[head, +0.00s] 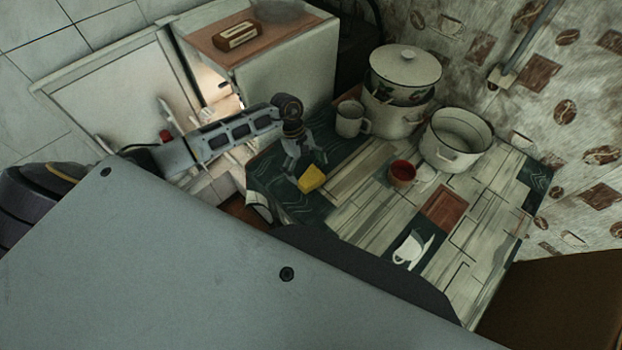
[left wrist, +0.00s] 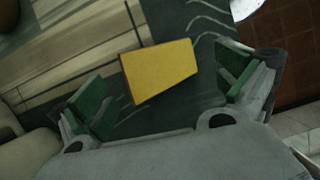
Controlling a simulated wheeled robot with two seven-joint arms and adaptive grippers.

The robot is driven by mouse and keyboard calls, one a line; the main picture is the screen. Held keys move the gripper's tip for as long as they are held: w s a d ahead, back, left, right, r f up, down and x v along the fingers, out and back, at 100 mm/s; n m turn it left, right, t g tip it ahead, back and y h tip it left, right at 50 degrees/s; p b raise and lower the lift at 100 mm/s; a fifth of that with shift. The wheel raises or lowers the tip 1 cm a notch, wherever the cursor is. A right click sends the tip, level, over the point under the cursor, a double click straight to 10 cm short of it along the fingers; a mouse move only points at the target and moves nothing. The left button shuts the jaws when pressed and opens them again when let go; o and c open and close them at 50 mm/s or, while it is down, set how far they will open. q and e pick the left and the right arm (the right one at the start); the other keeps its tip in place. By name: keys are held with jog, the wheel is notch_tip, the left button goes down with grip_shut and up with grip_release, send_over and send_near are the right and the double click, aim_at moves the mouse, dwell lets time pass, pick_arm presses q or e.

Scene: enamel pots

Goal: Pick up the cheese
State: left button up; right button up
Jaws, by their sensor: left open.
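The cheese (head: 312,179) is a yellow wedge lying on the patterned tabletop (head: 345,212) near its left corner. In the left wrist view the cheese (left wrist: 157,70) lies between and beyond the two green-padded fingers, apart from both. My left gripper (head: 303,172) points down just above and beside the cheese. It is open and empty, and its fingers show wide apart in the left wrist view (left wrist: 163,92). My right gripper does not show.
A mug (head: 350,119), stacked enamel pots (head: 403,80) and an open pot (head: 457,138) stand toward the back. A red-filled cup (head: 402,173) is right of the cheese. A white cabinet (head: 285,72) with an open door stands behind my left arm.

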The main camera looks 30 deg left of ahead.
aim_at(310, 177)
pick_arm(q)
jog(key=x, duration=0.2)
jog(key=shift+d+f+p, duration=0.15)
jog(key=shift+f+p, duration=0.15)
jog(key=shift+p, duration=0.1)
jog(key=shift+x, duration=0.8)
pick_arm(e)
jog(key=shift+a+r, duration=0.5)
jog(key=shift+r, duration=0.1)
pick_arm(q)
jog(key=shift+c, duration=0.4)
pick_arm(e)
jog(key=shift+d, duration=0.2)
pick_arm(q)
jog(key=c, duration=1)
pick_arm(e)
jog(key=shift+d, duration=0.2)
pick_arm(q)
jog(key=shift+c, duration=0.2)
notch_tip(310, 177, up, 9)
jog(key=shift+w+f+b, duration=0.1)
jog(key=shift+f+b, duration=0.15)
jog(key=shift+b, duration=0.35)
jog(key=shift+r, duration=0.75)
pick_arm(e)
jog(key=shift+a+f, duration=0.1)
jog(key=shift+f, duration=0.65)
